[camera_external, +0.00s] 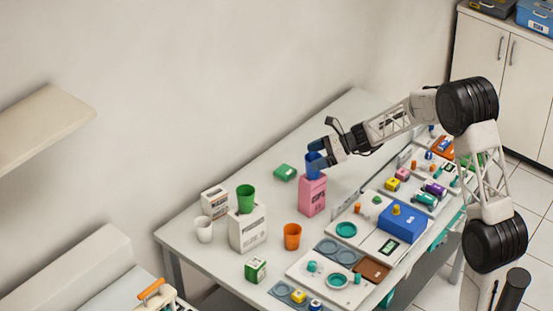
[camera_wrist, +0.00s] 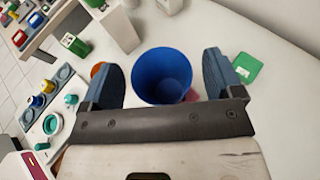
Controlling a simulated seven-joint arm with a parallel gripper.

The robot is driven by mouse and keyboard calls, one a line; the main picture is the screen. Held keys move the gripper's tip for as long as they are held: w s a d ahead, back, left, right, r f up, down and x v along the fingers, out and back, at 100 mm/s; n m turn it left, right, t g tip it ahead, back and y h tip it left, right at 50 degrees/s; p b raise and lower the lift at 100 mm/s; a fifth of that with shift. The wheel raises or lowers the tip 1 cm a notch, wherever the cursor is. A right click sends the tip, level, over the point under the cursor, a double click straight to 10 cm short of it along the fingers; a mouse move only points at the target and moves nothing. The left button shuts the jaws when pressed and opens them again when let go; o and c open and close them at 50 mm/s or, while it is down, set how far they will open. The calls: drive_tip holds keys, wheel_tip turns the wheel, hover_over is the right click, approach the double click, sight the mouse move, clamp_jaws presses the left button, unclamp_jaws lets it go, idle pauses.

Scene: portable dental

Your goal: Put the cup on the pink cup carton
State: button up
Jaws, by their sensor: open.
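A blue cup (camera_external: 313,162) stands upright on top of the pink cup carton (camera_external: 312,198), with its base seeming to touch the carton's top. In the wrist view the blue cup (camera_wrist: 160,70) shows its open mouth between my two fingers, and a small pink patch of the carton (camera_wrist: 192,95) shows beside it. My gripper (camera_external: 317,158) is open around the cup. In the wrist view my gripper (camera_wrist: 160,75) has a finger on each side, with visible gaps to the cup. Part of the cup is hidden by my fingers in the external view.
A green cup (camera_external: 246,197) stands on a white carton (camera_external: 248,231). A white cup (camera_external: 204,230), an orange cup (camera_external: 292,236) and a green-white box (camera_external: 256,270) stand nearby. A flat green box (camera_external: 285,172) lies behind the pink carton. Trays with a blue box (camera_external: 402,222) fill the right side.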

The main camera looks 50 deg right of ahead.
drive_tip(key=v, duration=1.2)
drive_tip(key=shift+f, duration=0.1)
idle(0.5)
drive_tip(key=s+a+r+n+g+h, duration=0.1)
drive_tip(key=s+a+r+n+g, duration=0.2)
drive_tip(key=s+a+n, duration=0.65)
drive_tip(key=s+a+r+n+g+h, duration=0.1)
drive_tip(key=s+a+r+n+g, duration=0.35)
drive_tip(key=a, duration=0.95)
drive_tip(key=s+a+n+h, duration=0.2)
drive_tip(key=s+n, duration=0.2)
drive_tip(key=s, duration=0.4)
drive_tip(key=s+a+f+n+h, duration=0.1)
drive_tip(key=s+a+n+h, duration=0.2)
drive_tip(key=s, duration=0.6)
drive_tip(key=s+a+n+h, duration=0.2)
drive_tip(key=s+n, duration=0.3)
drive_tip(key=s, duration=0.3)
drive_tip(key=shift+s+a+f+n+t+h, duration=0.3)
drive_tip(key=shift+a+n+t, duration=0.1)
drive_tip(key=shift+a, duration=0.3)
